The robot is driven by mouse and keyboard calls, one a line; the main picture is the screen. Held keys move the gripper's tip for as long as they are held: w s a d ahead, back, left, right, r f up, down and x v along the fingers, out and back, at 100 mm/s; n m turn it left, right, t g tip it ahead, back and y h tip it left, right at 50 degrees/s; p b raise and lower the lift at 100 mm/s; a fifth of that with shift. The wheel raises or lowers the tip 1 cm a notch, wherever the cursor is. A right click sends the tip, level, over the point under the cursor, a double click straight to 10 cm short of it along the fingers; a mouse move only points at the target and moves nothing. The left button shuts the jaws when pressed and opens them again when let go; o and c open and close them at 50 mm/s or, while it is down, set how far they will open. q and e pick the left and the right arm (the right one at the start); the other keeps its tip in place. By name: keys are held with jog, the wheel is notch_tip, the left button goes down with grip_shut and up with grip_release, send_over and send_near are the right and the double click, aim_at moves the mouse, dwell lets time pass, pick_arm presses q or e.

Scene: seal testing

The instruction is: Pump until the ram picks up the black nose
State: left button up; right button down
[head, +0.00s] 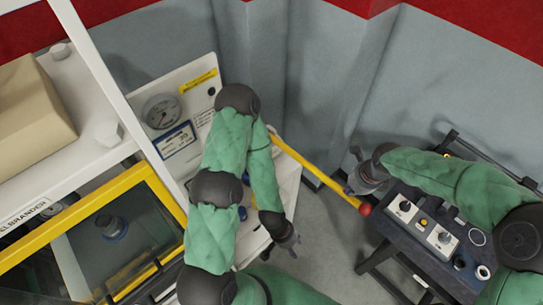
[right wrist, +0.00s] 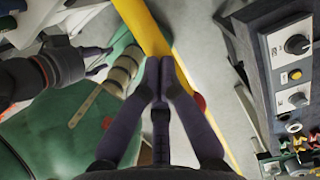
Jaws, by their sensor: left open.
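The yellow pump lever (head: 308,171) slants down to the right from the white pump unit and ends in a red knob (head: 365,209). My right gripper (head: 356,186) is beside the lever's knob end. In the right wrist view its fingertips (right wrist: 163,62) meet in front of the yellow lever (right wrist: 150,28), with the red knob (right wrist: 200,101) partly hidden behind a finger. My left gripper (head: 292,243) is open, low beside the pump unit, apart from the lever. Behind the yellow-framed window (head: 112,228) is a dark round part with a bluish ring; I cannot tell whether it is the ram or the black nose.
A pressure gauge (head: 160,111) is on the white panel at the back. A cardboard box (head: 30,118) sits on the cabinet top. Grey floor is open between pump and cart.

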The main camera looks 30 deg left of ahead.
notch_tip(320, 180, down, 10)
jog(key=b, duration=0.8)
jog(key=shift+d, duration=0.2)
dwell(2.5)
jog(key=shift+s, duration=0.1)
